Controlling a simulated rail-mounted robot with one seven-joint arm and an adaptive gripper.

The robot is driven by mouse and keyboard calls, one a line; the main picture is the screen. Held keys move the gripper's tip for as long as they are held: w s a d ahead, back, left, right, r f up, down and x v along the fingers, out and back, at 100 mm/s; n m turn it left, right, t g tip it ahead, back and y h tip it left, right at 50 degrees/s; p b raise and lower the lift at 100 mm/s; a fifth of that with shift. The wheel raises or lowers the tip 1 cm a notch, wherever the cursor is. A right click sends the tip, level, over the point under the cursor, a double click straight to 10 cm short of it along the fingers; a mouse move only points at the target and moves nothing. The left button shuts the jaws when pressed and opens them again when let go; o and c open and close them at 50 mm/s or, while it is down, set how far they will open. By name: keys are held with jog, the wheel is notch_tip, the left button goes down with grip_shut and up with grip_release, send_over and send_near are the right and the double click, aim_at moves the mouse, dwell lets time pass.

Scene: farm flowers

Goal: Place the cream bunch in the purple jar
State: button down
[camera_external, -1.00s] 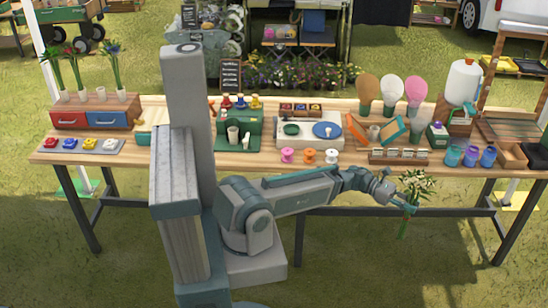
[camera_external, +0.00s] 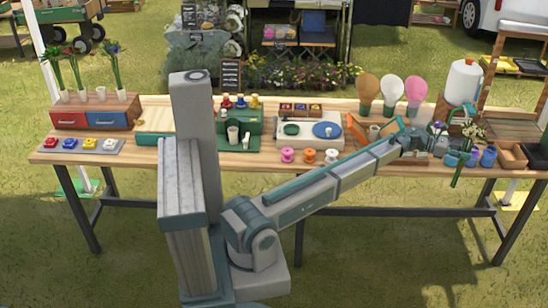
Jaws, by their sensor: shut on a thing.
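My gripper (camera_external: 460,146) is shut on the cream bunch (camera_external: 474,130), a spray of small pale flowers with green leaves. The bunch is tilted, its blossoms up and to the right, and its green stems (camera_external: 457,172) hang down to the lower left in front of the jars.
A white dispenser (camera_external: 464,83) stands behind my gripper. A wooden box (camera_external: 512,156) is right of the jars. Spools (camera_external: 309,156) and a white tray (camera_external: 296,137) stand to the left. The table's front edge (camera_external: 350,172) is mostly clear.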

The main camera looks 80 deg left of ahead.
jog(key=w+a+r+n+t+y+b, duration=0.1)
jog(key=w+a+r+n+y, duration=0.2)
jog(key=w+a, duration=0.5)
jog(key=w+a+r+n+t+y+b, duration=0.15)
jog(key=w+a+r, duration=0.4)
jog(key=w, duration=0.55)
notch_tip(320, 180, down, 11)
jog(key=a+y+p, duration=0.1)
jog(key=p, duration=0.1)
jog(key=shift+r, duration=0.2)
jog(key=shift+y, duration=0.25)
jog(key=shift+f, duration=0.2)
jog(key=c, duration=1)
grip_release()
jog(key=shift+r, duration=0.1)
jog(key=b+v, duration=0.2)
jog(key=v, duration=1)
